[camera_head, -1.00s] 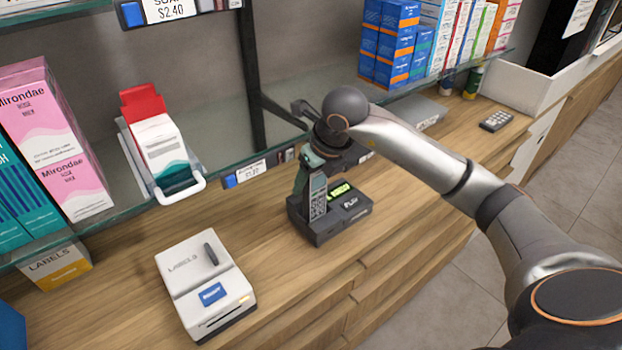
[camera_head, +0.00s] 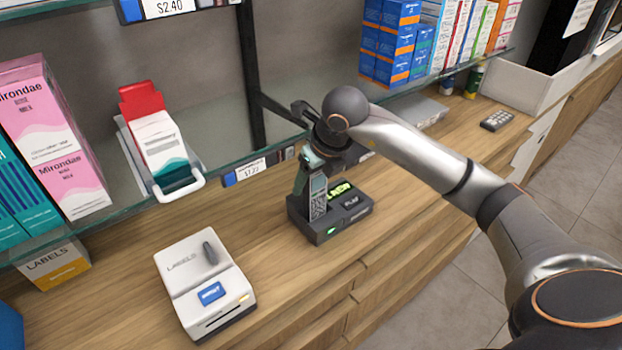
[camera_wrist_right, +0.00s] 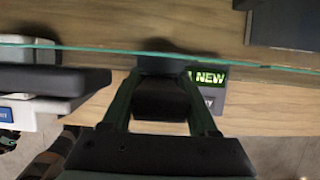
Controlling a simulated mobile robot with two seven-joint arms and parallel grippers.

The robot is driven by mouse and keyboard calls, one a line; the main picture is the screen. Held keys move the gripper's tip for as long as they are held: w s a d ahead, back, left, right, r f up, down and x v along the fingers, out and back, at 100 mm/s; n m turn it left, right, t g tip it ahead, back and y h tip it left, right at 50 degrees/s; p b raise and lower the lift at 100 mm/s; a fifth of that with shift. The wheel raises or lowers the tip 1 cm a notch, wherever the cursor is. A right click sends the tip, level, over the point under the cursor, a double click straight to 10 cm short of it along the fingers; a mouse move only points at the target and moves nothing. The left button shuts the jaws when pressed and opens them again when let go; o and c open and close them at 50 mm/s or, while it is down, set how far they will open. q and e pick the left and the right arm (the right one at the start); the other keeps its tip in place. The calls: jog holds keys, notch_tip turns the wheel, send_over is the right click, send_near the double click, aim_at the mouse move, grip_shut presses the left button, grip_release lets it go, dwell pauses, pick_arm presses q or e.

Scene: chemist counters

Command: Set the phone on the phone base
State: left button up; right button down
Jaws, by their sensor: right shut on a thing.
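My right gripper (camera_head: 309,167) is shut on the upper part of the phone. In the right wrist view, the gripper's two fingers (camera_wrist_right: 162,112) flank the dark phone (camera_wrist_right: 160,98).
A glass shelf edge (camera_head: 120,216) runs close behind my right gripper. A white label printer (camera_head: 205,285) stands left of the base. A small keypad device (camera_head: 497,121) lies at the far right. Bare counter (camera_head: 270,225) lies between printer and base.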

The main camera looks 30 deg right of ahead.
jog(key=shift+f, duration=0.4)
jog(key=shift+c, duration=2.2)
grip_release()
jog(key=shift+r, duration=0.1)
jog(key=p+v, duration=0.4)
jog(key=v, duration=0.7)
jog(key=shift+p, duration=0.4)
